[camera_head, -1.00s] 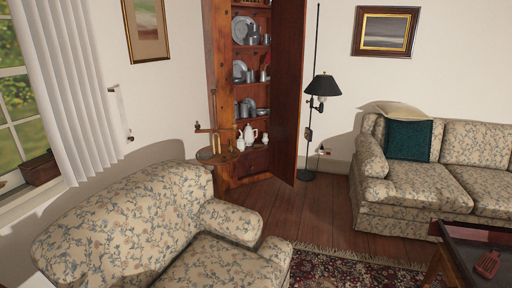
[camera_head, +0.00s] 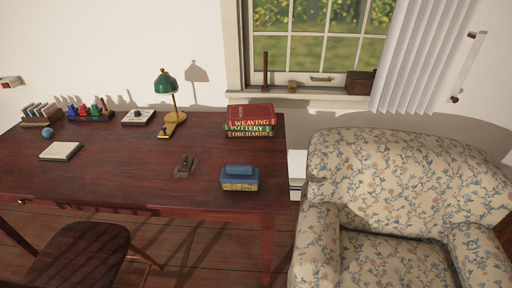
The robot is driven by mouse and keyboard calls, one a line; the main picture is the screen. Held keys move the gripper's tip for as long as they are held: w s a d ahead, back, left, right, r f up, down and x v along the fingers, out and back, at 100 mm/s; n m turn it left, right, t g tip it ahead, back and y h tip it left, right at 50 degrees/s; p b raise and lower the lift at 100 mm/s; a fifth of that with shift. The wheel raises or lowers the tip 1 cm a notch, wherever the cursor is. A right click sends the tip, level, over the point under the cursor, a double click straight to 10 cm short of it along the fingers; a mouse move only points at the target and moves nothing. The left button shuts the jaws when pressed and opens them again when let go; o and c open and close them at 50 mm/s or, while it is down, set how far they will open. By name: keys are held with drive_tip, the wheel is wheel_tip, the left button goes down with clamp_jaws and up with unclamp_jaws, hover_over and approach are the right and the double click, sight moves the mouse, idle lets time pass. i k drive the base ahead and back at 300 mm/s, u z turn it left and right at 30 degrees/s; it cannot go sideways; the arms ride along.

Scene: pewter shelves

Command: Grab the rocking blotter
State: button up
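A small dark brown wooden piece with a raised grip, which looks like the rocking blotter (camera_head: 185,166), sits on the dark red-brown desk (camera_head: 110,180). It lies right of the desk's middle, in front of the green-shaded lamp and left of a blue-topped box. Nothing covers it. It is small in the picture, so its fine shape is hard to tell. My gripper is not in view.
On the desk stand a green lamp (camera_head: 168,95), stacked books (camera_head: 250,121), a blue-topped box (camera_head: 240,178), a notebook (camera_head: 60,151) and a small blue ball (camera_head: 47,132). A wooden chair (camera_head: 85,258) stands at the desk's front left; a floral armchair (camera_head: 400,190) stands at right.

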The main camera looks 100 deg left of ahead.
sight(186, 165)
drive_tip(key=u, duration=3.6)
drive_tip(key=k, duration=0.9)
drive_tip(key=i, duration=0.9)
drive_tip(key=z, duration=0.05)
